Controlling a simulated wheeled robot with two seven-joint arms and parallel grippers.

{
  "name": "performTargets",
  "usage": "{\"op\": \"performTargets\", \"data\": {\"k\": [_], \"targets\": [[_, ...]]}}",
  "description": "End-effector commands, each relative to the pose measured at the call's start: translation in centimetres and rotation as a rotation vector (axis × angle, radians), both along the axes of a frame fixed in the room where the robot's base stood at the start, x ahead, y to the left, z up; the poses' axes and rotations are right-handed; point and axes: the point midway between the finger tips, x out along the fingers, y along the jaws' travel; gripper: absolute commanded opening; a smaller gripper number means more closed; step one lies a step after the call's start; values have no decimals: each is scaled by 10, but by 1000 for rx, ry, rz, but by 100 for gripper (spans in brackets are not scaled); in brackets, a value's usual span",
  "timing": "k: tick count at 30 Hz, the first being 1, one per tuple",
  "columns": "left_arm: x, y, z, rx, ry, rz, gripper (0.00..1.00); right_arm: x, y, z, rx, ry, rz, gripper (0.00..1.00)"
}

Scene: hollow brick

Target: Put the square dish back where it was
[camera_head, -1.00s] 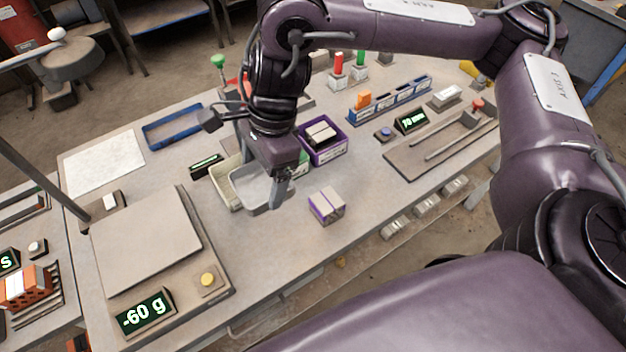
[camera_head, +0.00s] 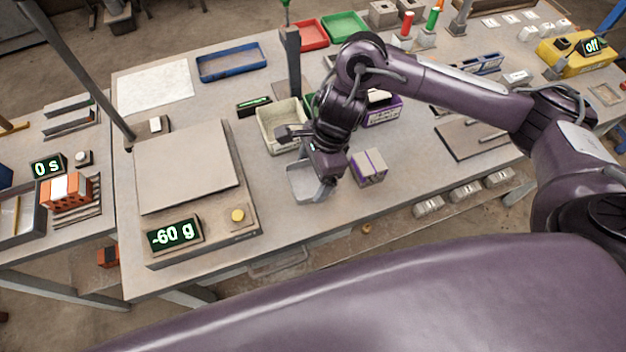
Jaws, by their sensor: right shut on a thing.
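The square dish is a shallow grey metal tray (camera_head: 303,184), near the front edge of the workbench, right of the scale. My right gripper (camera_head: 326,186) is shut on its right side. The gripper and wrist cover part of that side. I cannot tell whether the dish touches the bench or hangs just above it. My left gripper is not in view.
The scale (camera_head: 188,168) reads -60 g. A beige bin (camera_head: 268,133) stands behind the dish, and a purple-and-white box (camera_head: 369,168) is close on its right. A blue tray (camera_head: 232,64) lies farther back. Bare bench separates scale and dish.

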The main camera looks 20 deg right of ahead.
Motion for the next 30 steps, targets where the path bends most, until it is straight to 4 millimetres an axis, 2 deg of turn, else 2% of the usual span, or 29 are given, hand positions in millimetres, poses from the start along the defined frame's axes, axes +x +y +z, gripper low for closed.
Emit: {"op": "performTargets", "data": {"k": [9, 23, 24, 27, 30], "targets": [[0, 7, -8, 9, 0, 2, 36, -1, 0, -35, 1, 2, -1, 58], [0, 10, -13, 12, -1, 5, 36, 0, 0, -42, -1, 0, 0, 58], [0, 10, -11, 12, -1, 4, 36, 0, 0, -41, -1, 0, -1, 85], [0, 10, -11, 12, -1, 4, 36, 0, 0, -41, -1, 0, -1, 98], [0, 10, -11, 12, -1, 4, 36, 0, 0, -41, -1, 0, -1, 100]]}}
